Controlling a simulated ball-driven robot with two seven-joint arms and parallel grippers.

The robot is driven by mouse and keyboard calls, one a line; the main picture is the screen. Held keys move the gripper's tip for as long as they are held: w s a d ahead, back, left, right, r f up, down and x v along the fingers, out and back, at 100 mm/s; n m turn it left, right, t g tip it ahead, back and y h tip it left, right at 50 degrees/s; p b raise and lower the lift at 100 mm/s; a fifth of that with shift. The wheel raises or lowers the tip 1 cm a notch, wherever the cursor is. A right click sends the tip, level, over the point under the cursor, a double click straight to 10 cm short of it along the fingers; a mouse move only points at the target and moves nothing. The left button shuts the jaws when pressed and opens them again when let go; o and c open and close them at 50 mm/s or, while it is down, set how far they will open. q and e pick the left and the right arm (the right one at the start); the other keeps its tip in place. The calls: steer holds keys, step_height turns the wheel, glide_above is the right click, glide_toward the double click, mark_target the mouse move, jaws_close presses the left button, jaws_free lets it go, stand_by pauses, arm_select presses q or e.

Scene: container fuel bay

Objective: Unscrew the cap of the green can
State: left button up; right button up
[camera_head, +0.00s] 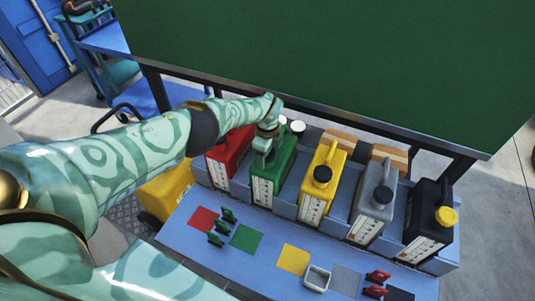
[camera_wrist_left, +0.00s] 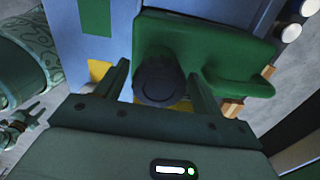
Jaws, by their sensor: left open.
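The green can (camera_head: 283,163) stands in the row of cans, second from the left. Its dark round cap (camera_wrist_left: 160,80) shows in the left wrist view, on the green can body (camera_wrist_left: 205,45). My left gripper (camera_head: 266,146) is over the green can in the head view and hides the cap there. In the left wrist view my left gripper (camera_wrist_left: 160,88) is open, with one finger on each side of the cap. Whether the fingers touch the cap is unclear.
A red can (camera_head: 232,147) is close on the left, a yellow can (camera_head: 325,170) on the right, then grey (camera_head: 374,203) and black (camera_head: 425,205) cans. The blue bench (camera_head: 270,265) in front bears coloured squares, green and red clips and a white tray (camera_head: 317,278). A green panel (camera_head: 340,55) stands behind.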

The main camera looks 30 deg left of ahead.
arm_select(q)
steer(key=m, duration=0.5)
steer(key=shift+f+b, duration=0.1)
steer(key=shift+b, duration=0.25)
steer(key=m, duration=0.3)
steer(key=m+b, duration=0.1)
steer(key=m, duration=0.3)
steer(key=shift+f+m, duration=0.1)
steer(key=shift+m, duration=0.3)
steer(key=m+b, duration=0.1)
steer(key=m, duration=0.2)
steer(key=shift+m, duration=0.4)
steer(key=shift+r+m, duration=0.2)
steer(key=shift+m, duration=0.3)
steer(key=c, duration=1)
steer(key=n, duration=0.1)
steer(key=n+p, duration=0.1)
steer(key=n, duration=0.1)
steer(key=shift+r, duration=0.25)
steer(key=shift+f, duration=0.2)
steer(key=shift+r+p, duration=2.65)
steer(key=shift+r, duration=1)
steer(key=shift+f, duration=0.1)
